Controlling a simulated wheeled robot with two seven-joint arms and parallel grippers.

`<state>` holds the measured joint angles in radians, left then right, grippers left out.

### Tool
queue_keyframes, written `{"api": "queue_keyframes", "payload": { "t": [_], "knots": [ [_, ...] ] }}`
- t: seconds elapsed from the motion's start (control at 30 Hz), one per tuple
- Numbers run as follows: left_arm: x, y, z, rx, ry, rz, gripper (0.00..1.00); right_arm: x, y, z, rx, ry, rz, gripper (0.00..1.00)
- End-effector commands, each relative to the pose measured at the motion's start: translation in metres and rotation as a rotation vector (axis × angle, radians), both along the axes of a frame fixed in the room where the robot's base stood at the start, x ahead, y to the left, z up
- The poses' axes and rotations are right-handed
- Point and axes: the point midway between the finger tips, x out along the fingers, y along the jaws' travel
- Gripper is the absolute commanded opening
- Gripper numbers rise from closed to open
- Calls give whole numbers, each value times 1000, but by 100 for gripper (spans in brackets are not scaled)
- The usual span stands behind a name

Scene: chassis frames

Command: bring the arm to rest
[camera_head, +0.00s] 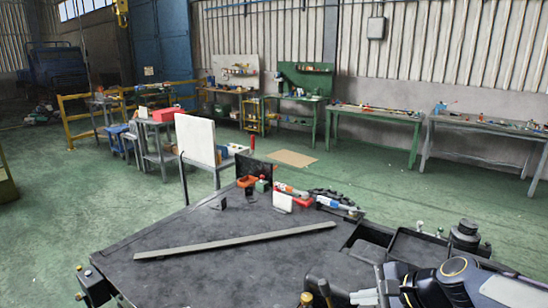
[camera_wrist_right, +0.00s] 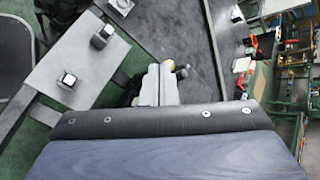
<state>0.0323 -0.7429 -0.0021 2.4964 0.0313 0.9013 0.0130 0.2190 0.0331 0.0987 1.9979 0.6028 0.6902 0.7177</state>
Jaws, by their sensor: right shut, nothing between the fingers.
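My right arm (camera_head: 455,280) comes in at the lower right of the head view. My right gripper (camera_head: 370,296) is low at the front right corner of the dark worktop, partly cut off by the frame edge. In the right wrist view its pale fingers (camera_wrist_right: 160,84) are together with nothing between them. A dark worktop (camera_head: 190,270) fills the lower middle of the head view. My left arm and gripper do not show.
A long flat metal bar (camera_head: 235,241) lies across the worktop. Red, white and orange tools (camera_head: 285,195) stand along its back edge. A dark tray (camera_head: 415,250) sits near my right arm. Benches (camera_head: 375,115) line the far wall, and green floor (camera_head: 350,180) lies open between.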

Motion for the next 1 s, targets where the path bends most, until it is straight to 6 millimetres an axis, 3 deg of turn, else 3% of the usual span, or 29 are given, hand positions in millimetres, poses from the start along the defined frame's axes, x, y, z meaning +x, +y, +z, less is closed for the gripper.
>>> {"api": "queue_keyframes", "payload": {
  "t": [0.03,0.2,0.3,0.4,0.6,1.0],
  "knots": [
    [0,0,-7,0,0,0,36,-30,0,2,-100,-71,94,0],
    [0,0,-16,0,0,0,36,-118,-4,-9,-430,-265,415,0],
    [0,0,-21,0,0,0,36,-161,-9,-24,-594,-350,580,0],
    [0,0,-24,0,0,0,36,-190,-13,-39,-718,-410,708,0],
    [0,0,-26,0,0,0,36,-216,-19,-56,-837,-461,834,0],
    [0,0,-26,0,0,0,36,-217,-19,-56,-845,-462,842,0]
  ]
}}
